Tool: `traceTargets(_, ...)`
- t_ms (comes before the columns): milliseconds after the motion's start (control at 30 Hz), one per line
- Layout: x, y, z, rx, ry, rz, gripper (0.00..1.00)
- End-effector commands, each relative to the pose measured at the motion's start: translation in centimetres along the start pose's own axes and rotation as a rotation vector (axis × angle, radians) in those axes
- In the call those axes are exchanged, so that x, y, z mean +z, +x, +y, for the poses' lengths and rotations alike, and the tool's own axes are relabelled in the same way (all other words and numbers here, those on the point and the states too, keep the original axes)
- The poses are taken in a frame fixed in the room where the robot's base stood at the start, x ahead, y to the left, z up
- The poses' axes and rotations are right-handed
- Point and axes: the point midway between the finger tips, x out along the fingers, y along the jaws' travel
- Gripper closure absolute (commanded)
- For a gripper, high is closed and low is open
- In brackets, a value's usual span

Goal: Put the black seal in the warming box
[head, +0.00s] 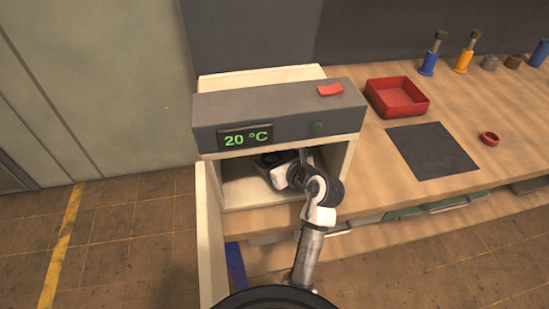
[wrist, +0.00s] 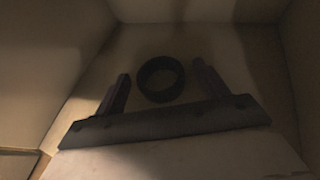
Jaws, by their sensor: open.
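The warming box (head: 225,106) stands on the bench with its door (head: 208,245) swung open. Its display reads 20 °C. My arm reaches through the open front, and my gripper is inside the box, mostly hidden by the arm in the head view. In the wrist view the black seal (wrist: 161,97), a dark ring, appears to lie flat on the box floor. My gripper (wrist: 161,72) is open, with one finger on each side of the seal and visible gaps between them. The seal cannot be made out in the head view.
Box walls stand close on both sides of my gripper. To the right on the bench are a red tray (head: 398,96), a dark mat (head: 432,150) and a red ring (head: 490,138). Blue and yellow tools (head: 466,55) stand at the back.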

Motion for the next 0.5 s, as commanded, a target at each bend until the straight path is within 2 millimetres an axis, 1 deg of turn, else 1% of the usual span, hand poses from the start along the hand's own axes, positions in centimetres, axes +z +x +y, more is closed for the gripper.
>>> traceTargets(133,0.3,-0.3,-0.1,-0.001,-0.001,-0.001,0.27)
traceTargets(233,0.2,-1.6,-0.1,-0.004,0.000,-0.001,0.27)
traceTargets(333,0.0,-3.6,-0.1,-0.004,0.000,-0.001,0.27)
traceTargets(500,-1.8,-7.5,-0.2,-0.005,0.002,0.000,0.27)
